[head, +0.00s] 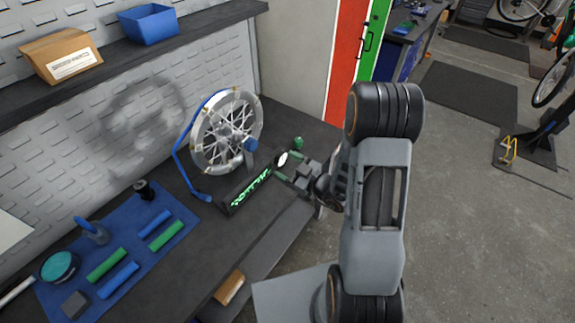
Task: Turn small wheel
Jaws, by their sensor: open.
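The small wheel (227,131), with a silver rim and spokes, stands upright in a blue truing stand (184,170) with a black base bearing green lettering, on the dark workbench. My gripper (289,160) is open, its green-tipped fingers apart. It is to the right of the wheel, close to the stand's right end. No contact with the wheel can be made out, and nothing shows held between the fingers. The stand's blue knob (251,145) partly covers the lower right of the rim.
A blue mat (150,255) with green and blue grips, a tape roll and small tools lies at the bench's left. A shelf (130,55) above holds a cardboard box (62,54) and a blue bin (149,24). Open floor (460,230) lies right.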

